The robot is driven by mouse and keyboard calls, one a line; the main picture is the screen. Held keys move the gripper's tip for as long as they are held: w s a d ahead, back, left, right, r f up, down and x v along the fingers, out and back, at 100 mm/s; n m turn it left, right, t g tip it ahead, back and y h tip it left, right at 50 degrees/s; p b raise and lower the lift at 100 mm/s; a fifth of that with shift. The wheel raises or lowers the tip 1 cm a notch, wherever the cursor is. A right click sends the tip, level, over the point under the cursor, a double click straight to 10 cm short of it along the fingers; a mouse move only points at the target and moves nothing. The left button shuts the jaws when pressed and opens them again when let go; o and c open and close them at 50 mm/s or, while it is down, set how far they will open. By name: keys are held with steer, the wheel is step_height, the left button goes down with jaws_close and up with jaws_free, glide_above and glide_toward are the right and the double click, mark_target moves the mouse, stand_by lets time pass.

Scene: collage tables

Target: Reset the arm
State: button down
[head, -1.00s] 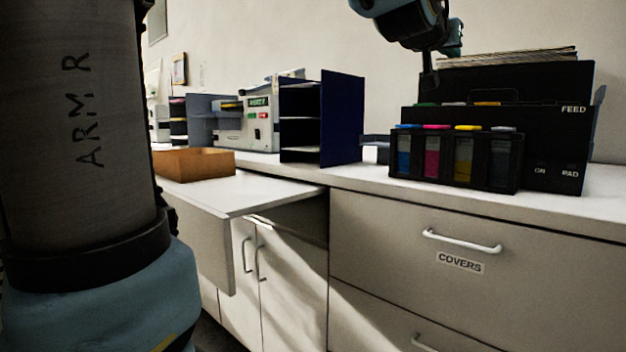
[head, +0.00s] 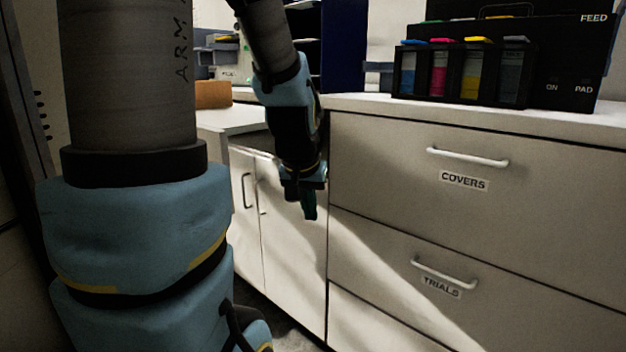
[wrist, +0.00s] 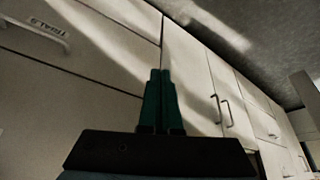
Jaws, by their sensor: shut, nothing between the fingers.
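My gripper (head: 308,204) hangs low in the head view, pointing down in front of the cabinet doors, left of the drawers. In the wrist view its two green fingers (wrist: 160,82) lie side by side, shut with nothing between them. My arm's forearm and wrist come down from the top of the head view, and a large upper link of mine fills the left side. The gripper appears apart from the cabinet fronts.
A drawer labelled COVERS (head: 480,185) and one labelled TRIALS (head: 441,287) are closed at the right. On the counter stand a black printer (head: 565,60) and an ink cartridge rack (head: 465,75). A wooden tray (head: 212,95) sits further left. Cabinet doors (wrist: 190,85) show behind the fingers.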

steer(key=s+a+f+n+g+y+b, duration=0.1)
steer(key=s+a+f+g+b, duration=0.15)
steer(key=s+a+f, duration=0.45)
step_height(320, 180, up, 21)
steer(key=s+p, duration=0.1)
steer(key=p, duration=2.2)
steer(key=shift+d, duration=0.45)
steer(key=shift+r+g, duration=0.1)
steer(key=shift+g, duration=0.15)
